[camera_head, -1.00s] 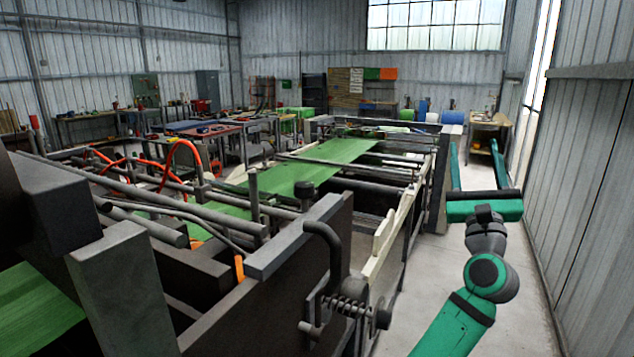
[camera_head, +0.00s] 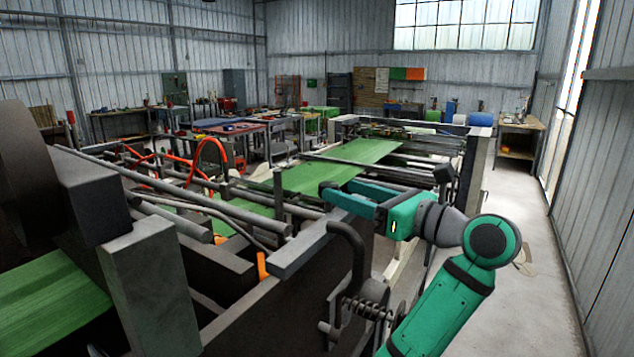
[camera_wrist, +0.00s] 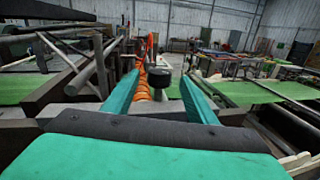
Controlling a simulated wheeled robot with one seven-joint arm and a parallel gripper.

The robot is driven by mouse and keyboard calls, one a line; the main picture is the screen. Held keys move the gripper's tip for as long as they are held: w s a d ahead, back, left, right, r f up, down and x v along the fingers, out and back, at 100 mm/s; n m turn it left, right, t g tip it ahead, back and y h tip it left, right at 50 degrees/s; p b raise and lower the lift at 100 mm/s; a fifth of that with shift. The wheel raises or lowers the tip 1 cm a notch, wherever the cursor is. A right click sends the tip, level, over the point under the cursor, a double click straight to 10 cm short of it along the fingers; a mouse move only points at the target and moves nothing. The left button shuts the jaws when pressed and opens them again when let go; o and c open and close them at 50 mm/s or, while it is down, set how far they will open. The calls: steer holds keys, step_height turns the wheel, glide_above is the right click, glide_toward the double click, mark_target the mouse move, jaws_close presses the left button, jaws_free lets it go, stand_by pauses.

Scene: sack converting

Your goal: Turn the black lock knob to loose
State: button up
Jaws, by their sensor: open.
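The black lock knob (camera_wrist: 160,77) is a short dark round cap in the wrist view, just above orange coils. It appears between the two teal fingers of my gripper (camera_wrist: 161,86), with a gap on each side. The fingers are open and hold nothing. How far the knob is from the fingertips in depth, I cannot tell. In the head view my gripper (camera_head: 345,196) reaches left over the machine's near side frame, and its fingers hide most of the knob's place there.
A grey side beam (camera_head: 300,250) and a bent black handle with a spring (camera_head: 358,255) lie close below my arm. Rollers and bars (camera_head: 190,195) run to the left. A green web (camera_head: 320,177) lies behind.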

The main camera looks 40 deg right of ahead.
mark_target(322, 183)
steer(key=w, duration=0.3)
steer(key=w+a, duration=0.1)
steer(key=w, duration=0.5)
steer(key=shift+w+a, duration=0.1)
steer(key=shift+a, duration=0.3)
steer(key=c, duration=1.1)
